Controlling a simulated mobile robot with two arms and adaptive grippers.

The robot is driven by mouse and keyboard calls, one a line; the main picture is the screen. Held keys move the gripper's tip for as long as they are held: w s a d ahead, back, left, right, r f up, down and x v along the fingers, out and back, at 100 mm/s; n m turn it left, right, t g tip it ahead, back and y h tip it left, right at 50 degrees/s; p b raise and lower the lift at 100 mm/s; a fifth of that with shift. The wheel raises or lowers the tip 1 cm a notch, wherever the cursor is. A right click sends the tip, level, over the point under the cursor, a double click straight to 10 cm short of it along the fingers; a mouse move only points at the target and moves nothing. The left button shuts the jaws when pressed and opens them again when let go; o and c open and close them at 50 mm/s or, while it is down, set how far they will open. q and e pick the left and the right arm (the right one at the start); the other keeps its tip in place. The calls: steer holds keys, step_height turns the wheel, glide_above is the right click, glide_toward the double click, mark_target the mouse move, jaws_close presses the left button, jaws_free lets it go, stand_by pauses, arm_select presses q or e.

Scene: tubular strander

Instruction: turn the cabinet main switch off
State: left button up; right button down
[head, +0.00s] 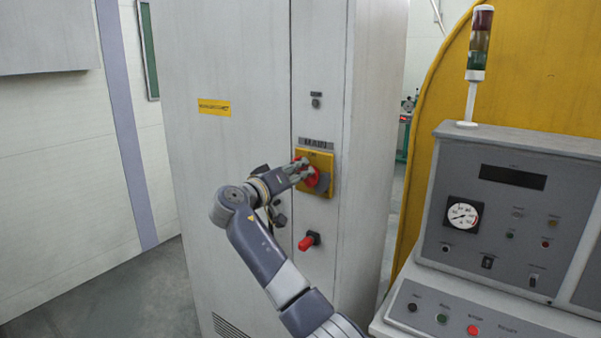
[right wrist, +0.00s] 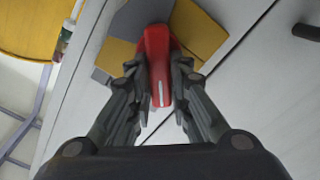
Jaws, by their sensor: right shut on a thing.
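The cabinet main switch is a red rotary handle (head: 312,177) on a yellow plate (head: 319,159) on the front of the grey cabinet (head: 240,60). In the right wrist view the red handle (right wrist: 158,65) sits between the two fingers, with a pale mark along its end. My right gripper (head: 304,174) is shut on the handle, with one finger on each side; it also shows in the right wrist view (right wrist: 158,90). The fingers hide part of the handle in the head view. My left gripper is not in view.
A control desk (head: 490,225) with a gauge (head: 462,215) and a signal tower (head: 480,45) stands at the right, before a yellow guard (head: 545,70). Floor (head: 110,290) is clear at the lower left.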

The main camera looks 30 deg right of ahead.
steer(key=n, duration=0.3)
steer(key=n+p, duration=0.1)
steer(key=shift+w+a+f+n, duration=0.15)
steer(key=shift+w+f+n, duration=0.05)
steer(key=shift+w+n, duration=0.1)
steer(key=n+p, duration=0.1)
steer(key=n, duration=0.1)
steer(key=f+n+p, duration=0.1)
steer(key=n, duration=0.2)
steer(key=shift+w+p, duration=0.1)
steer(key=shift+p, duration=0.3)
steer(key=shift+f+n, duration=0.1)
steer(key=shift+n, duration=0.3)
steer(key=c, duration=1.5)
jaws_free()
steer(key=shift+a, duration=0.1)
steer(key=v, duration=1.2)
steer(key=shift+f, duration=0.1)
